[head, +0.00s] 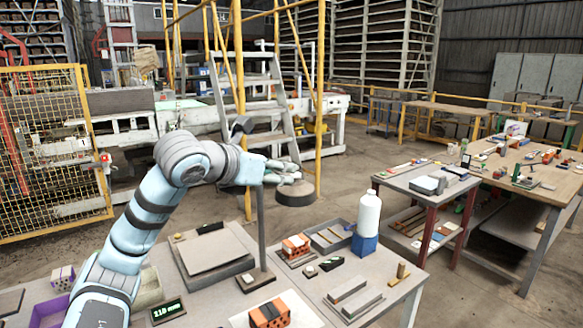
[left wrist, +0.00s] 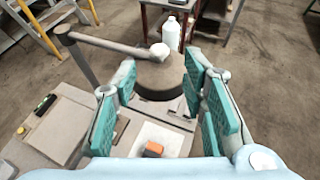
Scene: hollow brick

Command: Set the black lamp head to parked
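The lamp stands on the near table, with a dark upright post (head: 262,228) on a square base. Its dark round lamp head (head: 296,194) shows at the end of the arm, just beneath my left gripper (head: 285,172). In the left wrist view the lamp head (left wrist: 160,82) lies between the two green-padded fingers, with a pale knob on top and the lamp arm (left wrist: 105,42) reaching in from the left. My left gripper (left wrist: 162,75) is open. I cannot tell whether a finger touches the head. My right gripper is not in view.
The near table holds a grey slab (head: 212,250), a green-lit display (head: 168,311), orange bricks (head: 270,314), a grey tray (head: 328,236) and a white bottle (head: 369,215) on a blue block. A side table (head: 425,170) stands to the right. Open floor lies beyond.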

